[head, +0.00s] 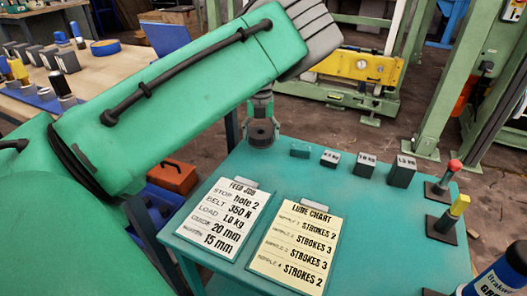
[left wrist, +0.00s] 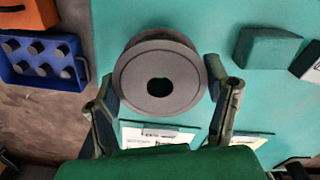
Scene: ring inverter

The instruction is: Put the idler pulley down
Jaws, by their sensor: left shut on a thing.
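The idler pulley is a dark grey flanged wheel with a centre hole; in the left wrist view the pulley (left wrist: 135,75) sits flat-face toward the camera between the fingers of my left gripper (left wrist: 160,72). The gripper is shut on it, one finger on each side. In the head view the pulley (head: 262,135) is at the far left corner of the teal table (head: 370,215), below my left gripper (head: 262,112), which is mostly hidden by my arm. I cannot tell whether the pulley touches the table top. My right gripper is not in view.
A teal block (head: 300,149) and several grey labelled weights (head: 366,164) stand in a row right of the pulley. Two clipboards, the feed job sheet (head: 228,218) and lube chart (head: 298,246), lie nearer. Red-knobbed (head: 443,180) and yellow-topped (head: 450,215) posts stand at right.

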